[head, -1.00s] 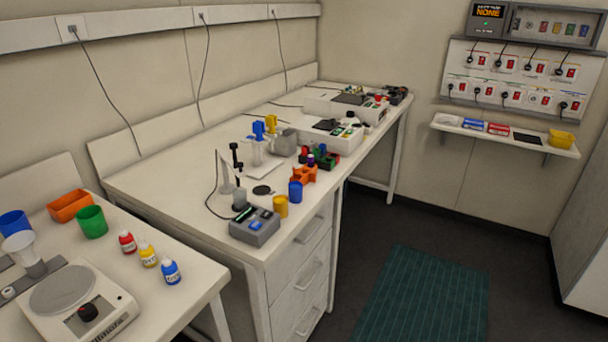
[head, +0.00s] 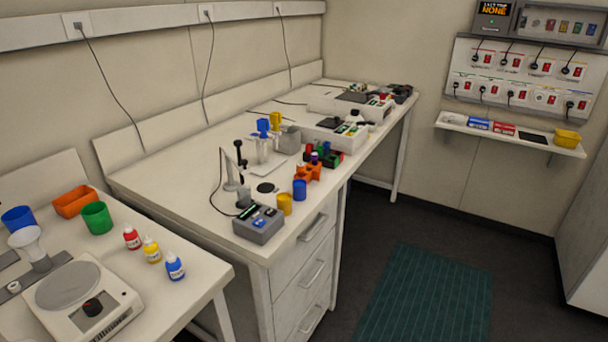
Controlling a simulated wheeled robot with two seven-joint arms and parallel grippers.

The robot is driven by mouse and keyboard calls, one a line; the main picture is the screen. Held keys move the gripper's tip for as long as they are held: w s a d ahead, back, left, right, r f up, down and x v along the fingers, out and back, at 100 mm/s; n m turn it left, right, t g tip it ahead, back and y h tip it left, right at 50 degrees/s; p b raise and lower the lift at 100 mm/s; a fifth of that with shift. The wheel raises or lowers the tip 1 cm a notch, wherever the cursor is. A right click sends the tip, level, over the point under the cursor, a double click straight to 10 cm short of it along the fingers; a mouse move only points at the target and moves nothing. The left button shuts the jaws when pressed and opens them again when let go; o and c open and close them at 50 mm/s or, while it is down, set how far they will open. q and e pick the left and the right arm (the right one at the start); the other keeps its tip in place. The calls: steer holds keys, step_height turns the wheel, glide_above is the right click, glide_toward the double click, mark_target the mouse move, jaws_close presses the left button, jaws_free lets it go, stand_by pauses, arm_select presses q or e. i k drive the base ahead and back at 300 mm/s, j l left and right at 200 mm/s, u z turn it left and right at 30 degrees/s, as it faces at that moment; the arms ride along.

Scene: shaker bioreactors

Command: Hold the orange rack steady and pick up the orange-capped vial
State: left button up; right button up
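A small orange rack (head: 306,174) stands on the long white bench, near its front edge and beyond a blue cup. A purple-topped piece (head: 314,158) shows at the orange rack. Small red and green holders stand right behind it. An orange-capped vial cannot be made out at this distance. Neither of my grippers is in the head view.
The bench (head: 175,178) also holds a grey device (head: 258,224), a yellow cup (head: 284,204), a blue cup (head: 299,190) and white instruments (head: 340,134). A nearer table (head: 195,248) carries bottles, cups and a scale (head: 80,300). The floor around the green mat (head: 425,300) is clear.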

mark_target(301, 166)
steer(key=i+l+u, duration=0.25)
steer(key=i+l, duration=0.25)
steer(key=i, duration=0.25)
steer(key=i+l+u, duration=0.25)
steer(key=i+l, duration=0.35)
steer(key=i, duration=0.1)
